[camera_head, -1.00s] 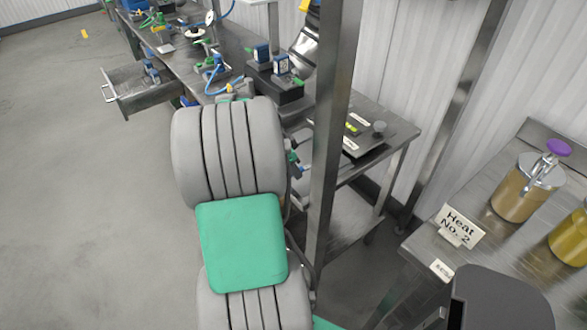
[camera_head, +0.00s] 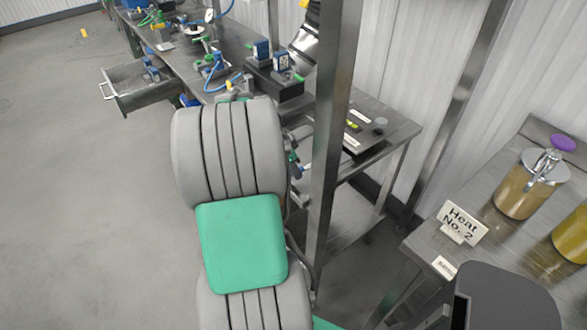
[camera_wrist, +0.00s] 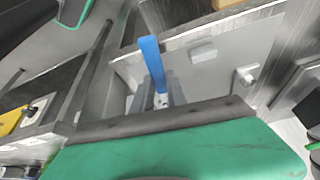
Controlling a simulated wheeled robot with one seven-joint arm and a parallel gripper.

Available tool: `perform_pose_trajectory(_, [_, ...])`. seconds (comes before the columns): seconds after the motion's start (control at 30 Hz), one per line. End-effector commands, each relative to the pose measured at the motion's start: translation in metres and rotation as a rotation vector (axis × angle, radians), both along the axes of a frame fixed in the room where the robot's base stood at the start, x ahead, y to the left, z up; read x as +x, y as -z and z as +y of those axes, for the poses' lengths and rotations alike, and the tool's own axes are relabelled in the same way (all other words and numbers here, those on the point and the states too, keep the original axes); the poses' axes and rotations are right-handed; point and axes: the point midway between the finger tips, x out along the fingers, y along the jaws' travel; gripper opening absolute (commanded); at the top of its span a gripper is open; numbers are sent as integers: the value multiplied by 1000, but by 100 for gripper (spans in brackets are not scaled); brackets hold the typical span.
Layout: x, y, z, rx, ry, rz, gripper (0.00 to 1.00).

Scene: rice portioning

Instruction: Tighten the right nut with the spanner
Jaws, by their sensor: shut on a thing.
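My gripper (camera_wrist: 161,98) shows in the wrist view, with its two grey fingers close together beyond the green pad of my arm. It is shut on a blue-handled tool, which looks like the spanner (camera_wrist: 151,62). The blue part stands up from between the fingers, over a grey surface. In the head view my own grey and green arm hides the gripper and the tool. The right nut cannot be made out in either view.
In the head view, a long bench (camera_head: 235,50) with blue fittings and hoses runs to the back left, with an open drawer (camera_head: 142,88). A steel post (camera_head: 330,150) stands right of my arm. A side table (camera_head: 520,160) holds dispensers (camera_head: 525,190).

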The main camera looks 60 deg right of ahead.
Motion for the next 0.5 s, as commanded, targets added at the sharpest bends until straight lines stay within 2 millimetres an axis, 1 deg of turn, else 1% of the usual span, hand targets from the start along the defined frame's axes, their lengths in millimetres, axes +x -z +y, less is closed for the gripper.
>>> perform_pose_trajectory(0.37, [0, 0, 0, -2, 1, -1, 0])
perform_pose_trajectory(0.5, [3, 1, -3, 0, 35, 0, 0])
